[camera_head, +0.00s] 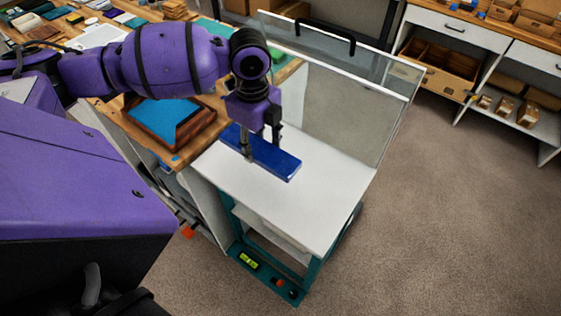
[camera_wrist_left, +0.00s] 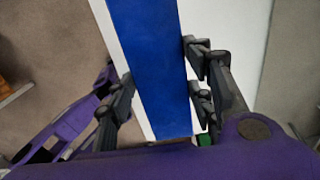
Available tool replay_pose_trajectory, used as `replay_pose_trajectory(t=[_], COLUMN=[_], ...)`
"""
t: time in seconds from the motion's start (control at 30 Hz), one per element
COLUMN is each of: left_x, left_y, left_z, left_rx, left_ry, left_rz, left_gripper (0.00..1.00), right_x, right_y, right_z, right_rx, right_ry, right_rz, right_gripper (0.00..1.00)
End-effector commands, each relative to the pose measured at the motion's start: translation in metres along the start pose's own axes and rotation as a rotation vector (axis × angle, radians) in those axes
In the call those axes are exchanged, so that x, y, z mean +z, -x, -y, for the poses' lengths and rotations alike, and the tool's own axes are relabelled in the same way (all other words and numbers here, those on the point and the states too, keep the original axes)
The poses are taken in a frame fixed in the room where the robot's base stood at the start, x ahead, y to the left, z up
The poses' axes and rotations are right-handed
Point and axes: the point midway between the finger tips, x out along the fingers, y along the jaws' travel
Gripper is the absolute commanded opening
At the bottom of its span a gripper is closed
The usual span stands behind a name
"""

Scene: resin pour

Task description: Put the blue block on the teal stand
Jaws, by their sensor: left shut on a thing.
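The blue block (camera_head: 262,155) is a long, flat, dark blue bar over the white top of the teal stand (camera_head: 290,222). My left gripper (camera_head: 260,147) comes down from above and is shut across the bar, one finger on each side. In the left wrist view the blue block (camera_wrist_left: 155,65) runs lengthwise between the fingers of the left gripper (camera_wrist_left: 162,95). I cannot tell whether the block touches the white top or is slightly above it. My right gripper is not in view.
A wooden workbench (camera_head: 140,135) with a wood-framed blue tray (camera_head: 170,112) adjoins the stand on the left. A clear panel (camera_head: 345,65) with a black handle stands along the back. The front of the white top is clear. Shelves (camera_head: 480,75) stand at the far right beyond open carpet.

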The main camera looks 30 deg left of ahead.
Motion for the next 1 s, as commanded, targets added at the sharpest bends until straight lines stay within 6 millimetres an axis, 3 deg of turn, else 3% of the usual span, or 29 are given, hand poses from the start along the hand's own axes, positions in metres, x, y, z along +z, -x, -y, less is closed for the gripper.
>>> replay_pose_trajectory(t=[0.1,0.3,0.53,0.73,1.0], left_x=[-0.016,-0.029,-0.036,-0.036,-0.035], left_y=[-0.023,-0.046,-0.059,-0.088,-0.09], left_z=[0.015,0.031,0.038,0.038,0.039], left_rx=[0.0,-0.002,-0.001,-0.001,-0.004], left_ry=[-0.002,0.0,0.0,0.002,0.001], left_rz=[-0.003,0.0,0.0,0.002,0.002], left_gripper=[0.07,0.07,0.07,0.07,0.07], right_x=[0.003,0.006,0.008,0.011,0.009], right_y=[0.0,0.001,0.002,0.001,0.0], right_z=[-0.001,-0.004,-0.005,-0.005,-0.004], right_rx=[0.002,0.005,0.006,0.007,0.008], right_ry=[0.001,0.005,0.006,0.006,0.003], right_rz=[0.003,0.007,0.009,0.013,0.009], right_gripper=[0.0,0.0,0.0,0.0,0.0])
